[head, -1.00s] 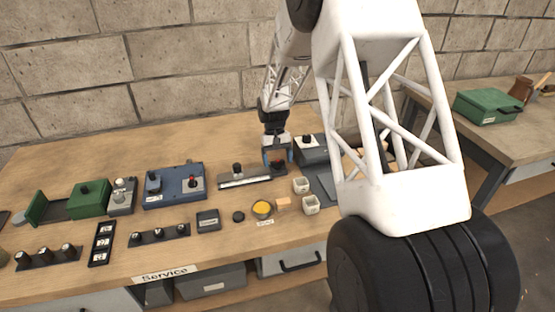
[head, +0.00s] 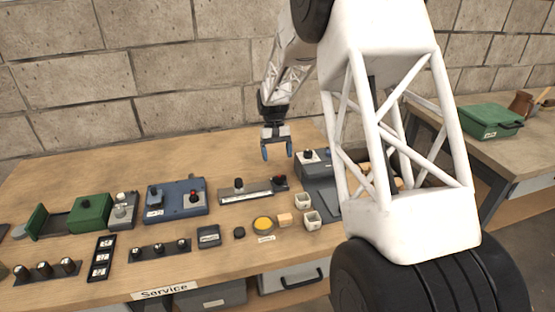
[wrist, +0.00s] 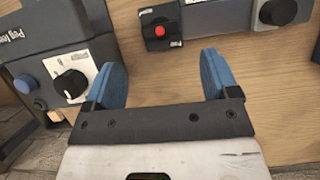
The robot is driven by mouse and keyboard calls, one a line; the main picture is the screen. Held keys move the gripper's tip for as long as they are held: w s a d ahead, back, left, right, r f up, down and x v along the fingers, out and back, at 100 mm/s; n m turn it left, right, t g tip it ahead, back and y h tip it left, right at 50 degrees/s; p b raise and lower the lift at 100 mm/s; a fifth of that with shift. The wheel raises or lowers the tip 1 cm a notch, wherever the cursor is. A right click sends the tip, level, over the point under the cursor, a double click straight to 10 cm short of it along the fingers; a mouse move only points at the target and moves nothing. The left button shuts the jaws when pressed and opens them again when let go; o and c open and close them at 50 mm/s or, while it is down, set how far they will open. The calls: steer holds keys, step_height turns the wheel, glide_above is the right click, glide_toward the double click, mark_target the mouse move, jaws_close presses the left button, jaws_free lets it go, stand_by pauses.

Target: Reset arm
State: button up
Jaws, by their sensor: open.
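My gripper (head: 277,152) hangs above the back part of the wooden bench, behind the grey slider unit (head: 246,192). Its two blue fingers are spread apart with nothing between them. In the wrist view my gripper (wrist: 165,78) is also open and empty, with bare wood between and beyond the fingertips. A small black block with a red button (wrist: 162,31) lies just beyond the fingers there. A grey box with a black knob and a blue button (wrist: 62,70) is at the left of the wrist view.
The bench (head: 150,150) is clear at the back. Along its front are a blue panel (head: 175,199), a green box (head: 91,213), a yellow button (head: 263,224), small white cups (head: 312,219) and rows of black knobs (head: 160,249). A green case (head: 487,120) sits on a side bench.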

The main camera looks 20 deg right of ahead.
steer(key=shift+r, duration=0.15)
steer(key=s+a+r+t, duration=0.1)
steer(key=s+r+t, duration=0.1)
steer(key=s+r, duration=0.7)
steer(key=s+a+r+t, duration=0.1)
steer(key=s+a+r, duration=0.1)
steer(key=s+r, duration=0.75)
steer(key=s+a+f+t, duration=0.1)
steer(key=s+t, duration=0.3)
steer(key=s, duration=2.4)
steer(key=shift+s+a+f, duration=0.15)
steer(key=shift+a+f, duration=0.15)
steer(key=shift+a, duration=0.05)
